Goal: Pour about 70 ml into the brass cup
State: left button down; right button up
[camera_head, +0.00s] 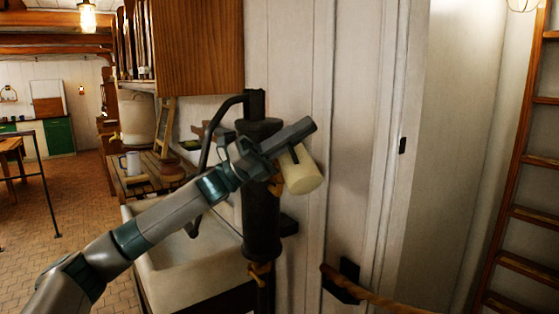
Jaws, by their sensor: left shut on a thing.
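My left gripper (289,143) is shut on a cream-coloured vessel (304,174). The vessel hangs at the far side of the fingers, tilted, in front of the white panelled wall. Its rim and contents cannot be made out. A yellowish part shows beside it, partly behind the gripper; I cannot tell what it belongs to. I cannot make out a brass cup. My right gripper is not in view.
A dark hand pump (261,215) with a brass-coloured fitting stands close behind my left gripper. A white sink (180,262) lies below my left arm. A white mug (131,164) stands on the wooden counter. A rope (370,297) crosses lower right.

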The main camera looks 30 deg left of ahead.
pick_arm(q)
jog(key=shift+d+r+m, duration=0.1)
jog(key=shift+m, duration=0.3)
jog(key=shift+s+d+m+g+p, duration=0.2)
jog(key=shift+d+m+g+p, duration=0.1)
jog(key=shift+m+g, duration=0.65)
jog(key=shift+s+d+f+m+g, duration=0.2)
jog(key=shift+d+f+m+g, duration=0.15)
jog(key=shift+m+g, duration=0.45)
jog(key=s+d+f+m+g+y+b, duration=0.1)
jog(key=s+d+f+m+g+y, duration=0.1)
jog(key=d+f+m+g+y, duration=0.1)
jog(key=shift+s+d+f+m+y+b, duration=0.35)
jog(key=shift+d+f+m+y, duration=0.55)
jog(key=shift+f+m, duration=0.9)
jog(key=shift+r+m, duration=0.25)
jog(key=shift+r, duration=0.05)
jog(key=shift+d, duration=0.1)
